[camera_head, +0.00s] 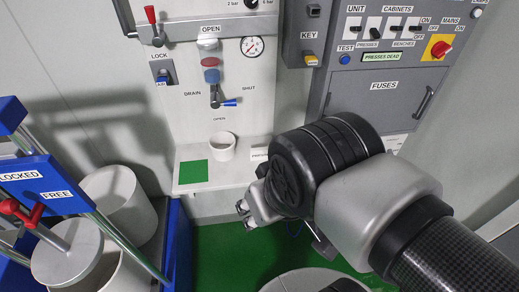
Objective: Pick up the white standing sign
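A small white sign (259,153) with dark lettering stands on the pale shelf, right of the white cup. My arm's wrist covers what lies to its right, so I cannot tell if its full width shows. My gripper (246,215) is in front of and below the shelf edge, over the green floor. It appears apart from the sign. My wrist hides much of the gripper, and its finger opening is not clear. I see nothing held in it.
The shelf (225,172) also bears a white cup (222,146) and a green square (194,172). A valve with a blue lever (229,103) hangs above. A blue frame with drums (118,200) stands left. A grey control panel (385,60) is at upper right.

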